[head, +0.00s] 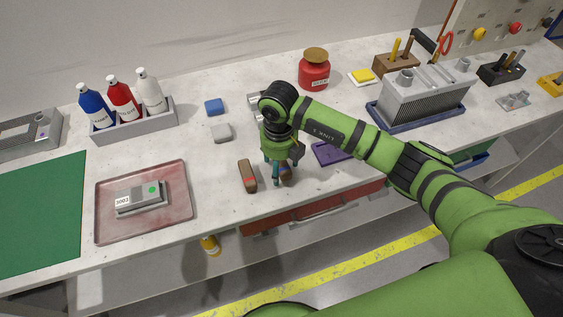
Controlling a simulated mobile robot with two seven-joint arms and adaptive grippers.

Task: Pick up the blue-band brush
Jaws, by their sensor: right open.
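A brown brush (286,172) lies near the front edge of the bench, mostly hidden behind my right gripper; a bit of blue shows there, but I cannot clearly tell its band from the finger. My right gripper (277,179) points down over this brush with its fingers open. I cannot tell whether the fingers touch it. A second brown brush with a red band (247,176) lies just left of the gripper, apart from it. My left gripper is not in view.
A red tray (103,225) holding a grey block stands at the left. A bottle rack (136,129), blue block (214,107), grey block (221,132) and red jar (314,70) stand farther back. A purple item (328,153) lies right of the gripper, under my arm.

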